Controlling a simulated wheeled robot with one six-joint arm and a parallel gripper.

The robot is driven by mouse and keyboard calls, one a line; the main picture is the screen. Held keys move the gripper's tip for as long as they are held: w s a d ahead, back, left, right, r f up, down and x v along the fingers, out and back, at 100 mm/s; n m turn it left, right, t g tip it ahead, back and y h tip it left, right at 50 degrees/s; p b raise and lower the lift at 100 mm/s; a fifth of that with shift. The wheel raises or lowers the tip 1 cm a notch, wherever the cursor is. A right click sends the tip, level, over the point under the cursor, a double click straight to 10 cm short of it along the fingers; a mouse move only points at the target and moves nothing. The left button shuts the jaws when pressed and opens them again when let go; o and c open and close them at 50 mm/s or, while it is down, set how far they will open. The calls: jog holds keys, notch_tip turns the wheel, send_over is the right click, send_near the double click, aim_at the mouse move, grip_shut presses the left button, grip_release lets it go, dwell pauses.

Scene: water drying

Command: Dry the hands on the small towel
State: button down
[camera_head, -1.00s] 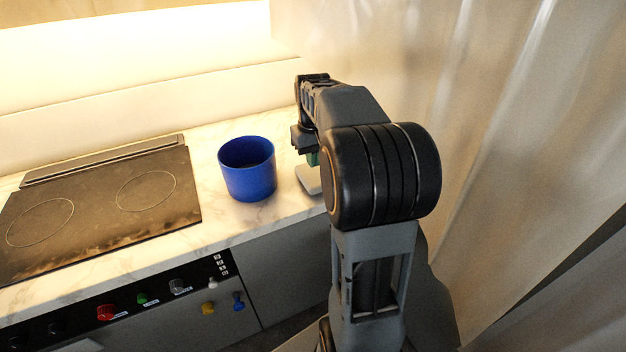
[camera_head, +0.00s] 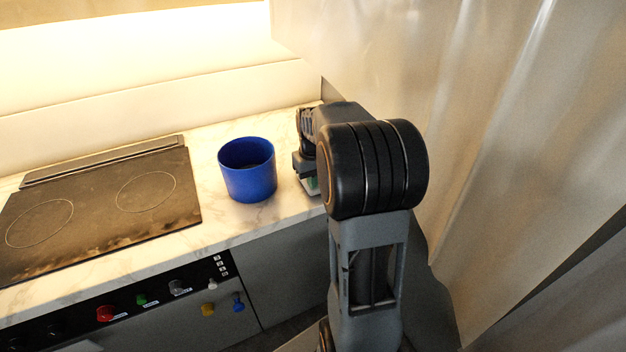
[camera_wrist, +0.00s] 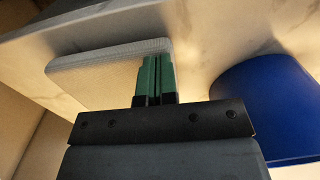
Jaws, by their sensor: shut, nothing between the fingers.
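The small towel (camera_wrist: 105,72) is a flat, pale grey folded pad on the marble counter, left of and behind my fingertips in the wrist view. In the head view it is mostly hidden behind my arm. My gripper (camera_wrist: 156,62) has green fingers that are closed together with nothing between them. The fingertips overlap the towel's right edge in the wrist view. I cannot tell whether they touch it. In the head view, only a little green of my gripper (camera_head: 312,184) shows low over the counter.
A blue pot (camera_head: 247,171) stands close to the left of my gripper; it also shows in the wrist view (camera_wrist: 268,105). A black cooktop (camera_head: 100,205) lies farther left. A pale curtain (camera_head: 480,130) hangs on the right. Bare counter (camera_head: 215,225) lies in front of the pot.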

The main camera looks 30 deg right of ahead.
jog(key=shift+f+b, duration=0.5)
jog(key=shift+f, duration=0.4)
jog(key=shift+s+a+f, duration=0.1)
jog(key=shift+s+f, duration=0.15)
jog(key=shift+f, duration=0.1)
dwell(0.5)
notch_tip(320, 180, up, 16)
jog(key=p, duration=0.3)
jog(key=shift+w+f+p, duration=0.15)
jog(key=shift+w+p, duration=0.05)
jog(key=shift+p, duration=0.1)
dwell(0.5)
